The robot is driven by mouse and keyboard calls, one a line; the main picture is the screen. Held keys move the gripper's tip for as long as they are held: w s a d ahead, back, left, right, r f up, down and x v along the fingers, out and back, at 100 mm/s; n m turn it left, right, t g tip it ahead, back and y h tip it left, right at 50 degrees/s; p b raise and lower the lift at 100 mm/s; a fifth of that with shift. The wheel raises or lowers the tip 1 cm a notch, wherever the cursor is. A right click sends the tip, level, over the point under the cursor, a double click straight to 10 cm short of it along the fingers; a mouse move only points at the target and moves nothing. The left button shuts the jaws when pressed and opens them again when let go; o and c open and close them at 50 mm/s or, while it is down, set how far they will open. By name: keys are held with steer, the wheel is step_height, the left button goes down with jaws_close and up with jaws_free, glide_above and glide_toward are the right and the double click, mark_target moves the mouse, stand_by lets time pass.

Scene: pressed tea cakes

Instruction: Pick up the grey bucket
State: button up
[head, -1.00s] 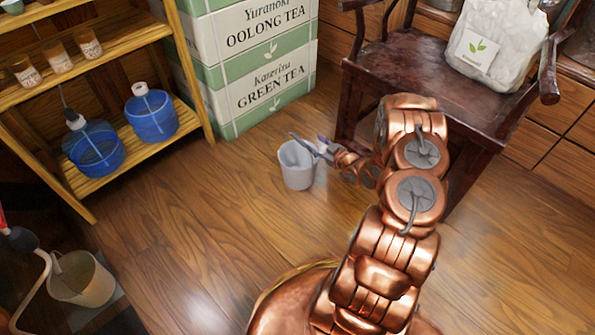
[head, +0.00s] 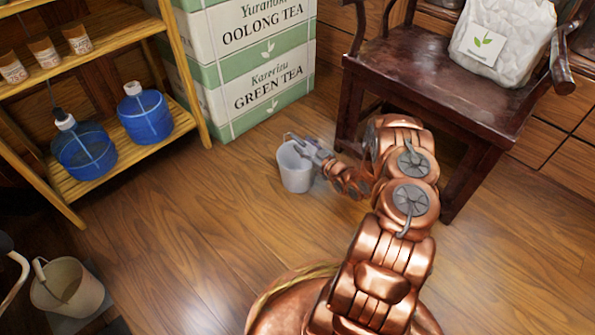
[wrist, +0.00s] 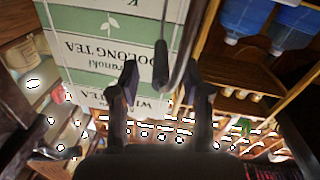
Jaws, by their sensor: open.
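The grey bucket (head: 293,178) stands upright on the wooden floor in the head view, left of my arm and in front of the tea boxes. My gripper (head: 312,149) is at the right side of its rim, by the raised handle. In the wrist view my gripper (wrist: 161,82) is open, with its two dark fingers apart. The bucket's body is not clearly visible in the wrist view.
Stacked green and white tea boxes (head: 262,72) stand behind the bucket. A dark wooden chair (head: 425,85) with a white bag (head: 503,40) is at the right. A wooden shelf (head: 130,128) with blue bottles is at the left. A beige bucket (head: 80,298) stands lower left. Floor between is clear.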

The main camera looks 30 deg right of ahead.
steer(key=shift+w+a, duration=0.2)
steer(key=shift+w, duration=0.9)
steer(key=shift+c, duration=0.4)
jaws_close()
